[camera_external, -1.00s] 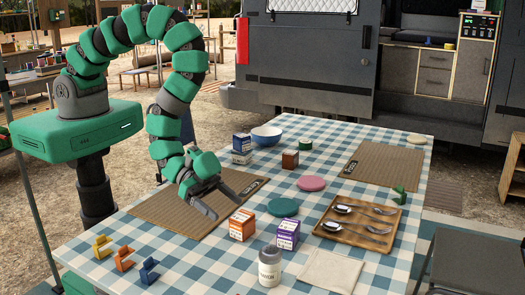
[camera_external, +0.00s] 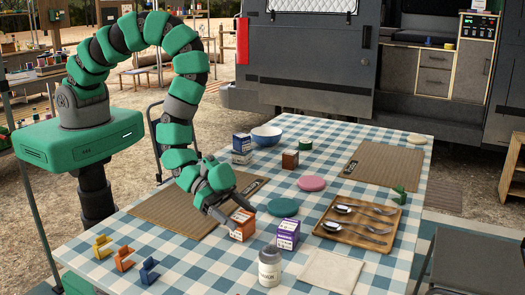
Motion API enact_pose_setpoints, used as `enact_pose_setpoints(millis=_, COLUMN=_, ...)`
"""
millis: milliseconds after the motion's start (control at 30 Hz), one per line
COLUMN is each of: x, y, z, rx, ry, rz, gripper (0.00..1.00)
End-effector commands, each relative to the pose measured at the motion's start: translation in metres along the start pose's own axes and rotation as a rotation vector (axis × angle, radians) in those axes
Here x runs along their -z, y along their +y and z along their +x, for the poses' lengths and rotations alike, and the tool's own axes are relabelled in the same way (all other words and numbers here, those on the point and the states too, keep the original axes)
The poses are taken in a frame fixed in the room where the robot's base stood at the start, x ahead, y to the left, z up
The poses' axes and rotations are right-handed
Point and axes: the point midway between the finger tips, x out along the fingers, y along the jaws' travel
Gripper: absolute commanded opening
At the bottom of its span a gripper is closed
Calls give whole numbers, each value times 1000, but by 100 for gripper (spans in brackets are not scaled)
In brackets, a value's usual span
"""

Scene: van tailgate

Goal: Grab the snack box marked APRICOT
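An orange and white box (camera_external: 242,230) stands upright on the checked table; its lettering is too small to read surely. My gripper (camera_external: 244,217) is low at this box, with its fingers spread about as wide as before and one on either side of it. Whether the fingers touch it I cannot tell; they hide part of its top and sides. A purple and white box (camera_external: 287,235) stands just to the right. No APRICOT marking is readable.
A teal disc (camera_external: 283,207), a pink disc (camera_external: 311,183) and a wooden tray (camera_external: 327,230) with cutlery lie to the right. Small yellow, orange and blue holders (camera_external: 123,259) stand front left.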

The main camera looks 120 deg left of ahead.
Motion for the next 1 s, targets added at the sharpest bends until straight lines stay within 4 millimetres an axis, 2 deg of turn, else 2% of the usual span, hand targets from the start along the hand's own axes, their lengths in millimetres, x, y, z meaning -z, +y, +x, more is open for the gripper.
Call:
enact_pose_setpoints(millis=33, x=0, y=0, z=0, rx=0, ry=0, rz=0, gripper=51)
enact_pose_setpoints(millis=100, x=0, y=0, z=0, rx=0, ry=0, rz=0, gripper=32)
enact_pose_setpoints(millis=133, x=0, y=0, z=0, rx=0, ry=0, rz=0, gripper=26)
enact_pose_setpoints(millis=567, x=3, y=0, z=-1, rx=0, ry=1, rz=0, gripper=26)
enact_pose_setpoints(millis=1000, x=26, y=0, z=-11, rx=0, ry=1, rz=0, gripper=26)
